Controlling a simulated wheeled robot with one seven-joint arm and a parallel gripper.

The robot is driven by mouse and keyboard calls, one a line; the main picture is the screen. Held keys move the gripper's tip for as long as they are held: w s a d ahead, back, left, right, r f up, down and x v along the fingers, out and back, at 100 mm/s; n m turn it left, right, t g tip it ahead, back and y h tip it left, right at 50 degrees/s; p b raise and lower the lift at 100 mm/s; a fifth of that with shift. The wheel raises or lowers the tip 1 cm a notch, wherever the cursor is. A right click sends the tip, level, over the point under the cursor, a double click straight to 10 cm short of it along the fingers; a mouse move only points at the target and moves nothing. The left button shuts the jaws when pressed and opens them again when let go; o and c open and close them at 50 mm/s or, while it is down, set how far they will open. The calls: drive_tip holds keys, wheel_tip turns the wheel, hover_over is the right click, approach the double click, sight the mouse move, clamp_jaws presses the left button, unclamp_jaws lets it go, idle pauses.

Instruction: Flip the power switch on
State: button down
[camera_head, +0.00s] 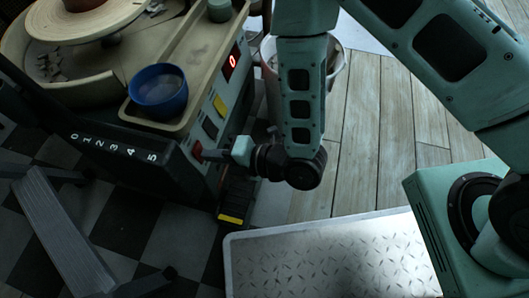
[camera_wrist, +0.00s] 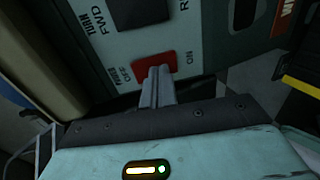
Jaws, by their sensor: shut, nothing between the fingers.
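The red power switch (camera_wrist: 148,66) is on the wheel's control panel, with an OFF label at its left and an ON label at its right in the wrist view. It also shows in the head view (camera_head: 197,150) low on the panel's end. My gripper (camera_wrist: 161,72) is shut and empty. Its fingertips are at the switch, over the part toward the ON label, and hide some of it. I cannot tell whether they touch it or which way the rocker is tilted. In the head view my gripper (camera_head: 206,154) reaches the panel from the right.
Above the switch are a black TURN switch (camera_wrist: 140,12), a yellow part (camera_head: 220,106) and a red display (camera_head: 232,61) reading 0. A blue bowl (camera_head: 158,91) stands on the tray above. A black pedal with a yellow edge (camera_head: 231,218) is below. A bucket (camera_head: 336,68) stands behind my arm.

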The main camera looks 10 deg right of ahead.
drive_tip(key=p+v, duration=1)
drive_tip(key=v, duration=0.7)
drive_tip(key=shift+d, duration=0.2)
